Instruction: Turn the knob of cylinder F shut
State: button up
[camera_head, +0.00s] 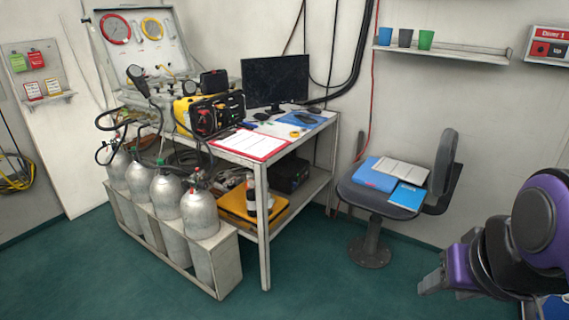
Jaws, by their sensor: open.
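Several grey gas cylinders stand upright in a low rack (215,245) at the left, in front of the workbench. The nearest cylinder (200,216) has a valve (197,180) with hoses on top. The cylinder behind it (165,191) has a green-topped valve or fitting, and further ones (138,177) (118,166) stand behind. No letters can be read on them, so I cannot tell which is cylinder F. The knobs are too small to tell open from shut. My gripper (432,281) is at the lower right, open and empty, far from the cylinders.
Hoses hang by the cylinders. Green floor (310,275) is clear between bench and gripper.

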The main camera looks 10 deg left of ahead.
aim_at(202, 185)
jog(key=j+u, duration=0.15)
jog(key=u, duration=1.15)
jog(key=i+l, duration=0.35)
jog(key=i, duration=0.3)
jog(key=l+z, duration=0.05)
